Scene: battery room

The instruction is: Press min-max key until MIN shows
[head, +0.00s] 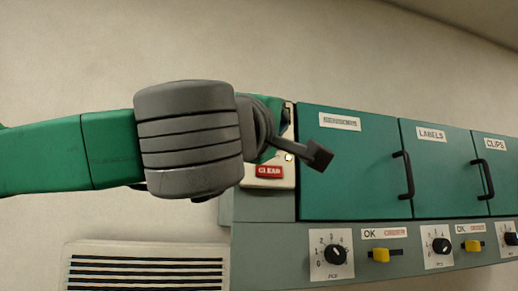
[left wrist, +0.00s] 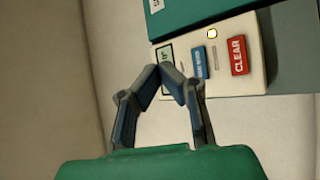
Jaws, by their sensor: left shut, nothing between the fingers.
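A cream panel (left wrist: 255,80) shows in the left wrist view with a small display (left wrist: 168,56), a blue key (left wrist: 200,62) and a red CLEAR key (left wrist: 238,56). The blue key's lettering looks like MIN-MAX but is small. The display's text is partly hidden by a fingertip and I cannot read it. My left gripper (left wrist: 161,72) is shut and empty, its tips by the display and left of the blue key; I cannot tell whether they touch. In the head view my left gripper (head: 317,156) and arm hide most of the panel; the CLEAR key (head: 269,171) shows below.
A small lit lamp (left wrist: 212,33) is on the panel. Right of it are green cabinet doors labelled SENSORS (head: 345,175), LABELS (head: 435,170) and CLIPS (head: 498,170), with protruding black handles. Below are dials (head: 335,254) and yellow sliders (head: 380,255). A slatted vent (head: 145,268) is lower left.

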